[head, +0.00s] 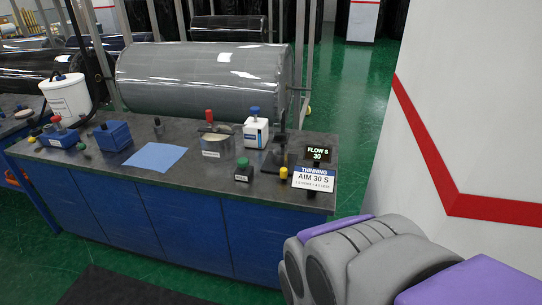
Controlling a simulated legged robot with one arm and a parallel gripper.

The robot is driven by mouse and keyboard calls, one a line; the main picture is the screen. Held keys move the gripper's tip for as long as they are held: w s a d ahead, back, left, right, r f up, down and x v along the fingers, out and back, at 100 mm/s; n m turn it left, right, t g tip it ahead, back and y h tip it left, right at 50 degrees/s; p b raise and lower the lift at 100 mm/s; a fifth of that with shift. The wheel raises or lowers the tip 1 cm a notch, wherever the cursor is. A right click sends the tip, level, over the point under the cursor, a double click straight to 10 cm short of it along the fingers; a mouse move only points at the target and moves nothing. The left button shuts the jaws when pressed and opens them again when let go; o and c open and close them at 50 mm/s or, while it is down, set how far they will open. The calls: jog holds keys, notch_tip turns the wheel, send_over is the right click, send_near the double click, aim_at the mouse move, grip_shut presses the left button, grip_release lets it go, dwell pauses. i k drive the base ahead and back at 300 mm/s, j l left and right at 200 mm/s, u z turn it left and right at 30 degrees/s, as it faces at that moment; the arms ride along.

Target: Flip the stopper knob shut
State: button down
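Several small knobs and devices stand on the workbench (100,172). I cannot tell for certain which is the stopper knob, or whether it is open or shut. A yellow knob (283,172) is at the bench's right end, by a dark upright stand (281,135). A green knob (242,163) tops a small dark block left of it. A blue knob (255,110) sits on a white box (256,132). A red knob (209,116) rises by a pale container (214,146). My grey and purple arm fills the lower right; its gripper fingers are not visible.
A display (320,153) reads "FLOW S 30" above a "THINNING AIM 30 S" sign (313,179). A large grey wrapped roll (200,80) lies behind the bench. A white bucket (67,98) and blue blocks stand left. A white wall (475,110) bounds the right; green floor is clear between.

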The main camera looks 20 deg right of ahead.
aim_at(283, 171)
jog(key=i+l, duration=0.65)
jog(key=i, duration=0.25)
